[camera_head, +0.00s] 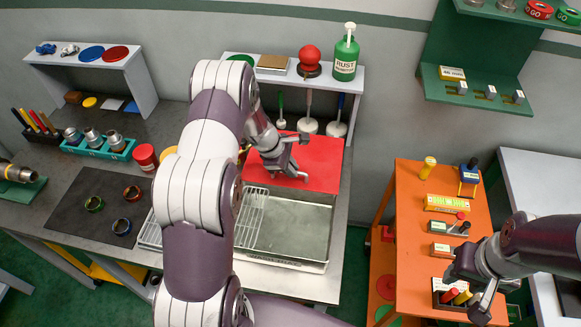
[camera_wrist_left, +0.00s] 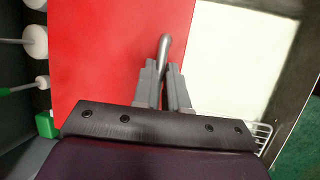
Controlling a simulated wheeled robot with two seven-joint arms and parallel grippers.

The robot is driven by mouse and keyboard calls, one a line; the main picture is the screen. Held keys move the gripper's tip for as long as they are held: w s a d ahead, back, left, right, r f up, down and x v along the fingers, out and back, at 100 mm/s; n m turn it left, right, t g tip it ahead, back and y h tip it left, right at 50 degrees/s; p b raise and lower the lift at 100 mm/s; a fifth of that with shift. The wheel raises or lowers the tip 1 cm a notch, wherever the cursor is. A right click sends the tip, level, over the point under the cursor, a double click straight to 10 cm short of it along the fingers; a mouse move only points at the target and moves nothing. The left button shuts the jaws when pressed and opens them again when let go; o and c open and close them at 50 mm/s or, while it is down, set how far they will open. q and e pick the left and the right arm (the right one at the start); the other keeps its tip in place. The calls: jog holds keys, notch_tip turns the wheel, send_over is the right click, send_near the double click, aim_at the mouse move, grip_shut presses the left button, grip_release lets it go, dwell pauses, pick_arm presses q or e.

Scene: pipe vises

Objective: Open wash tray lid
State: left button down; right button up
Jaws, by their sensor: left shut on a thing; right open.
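The wash tray (camera_head: 325,262) is on the grey workbench, with its grey interior showing at the front and a wire rack at its left. Its red lid (camera_head: 322,172) is at the back of the tray, clear of the front part; I cannot tell its exact tilt. My left gripper (camera_head: 303,158) is at the lid. In the left wrist view my left gripper (camera_wrist_left: 164,88) is shut on the metal lid handle (camera_wrist_left: 164,46), over the red lid (camera_wrist_left: 105,55). My right gripper (camera_head: 463,296) is open over the orange cart, away from the tray.
A shelf behind the lid carries a green bottle (camera_head: 345,58) and a red ball-topped item (camera_head: 309,58); brushes hang below. The orange cart (camera_head: 408,225) holds small blocks and a dark bin (camera_head: 443,291). A dark mat (camera_head: 88,222) with rings lies left of my left arm.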

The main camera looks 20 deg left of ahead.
pick_arm(q)
jog(key=c, duration=1.2)
grip_release()
jog(key=shift+o, duration=0.2)
jog(key=b+v, duration=0.2)
jog(key=v, duration=1)
jog(key=shift+a+r, duration=0.15)
jog(key=shift+r, duration=0.15)
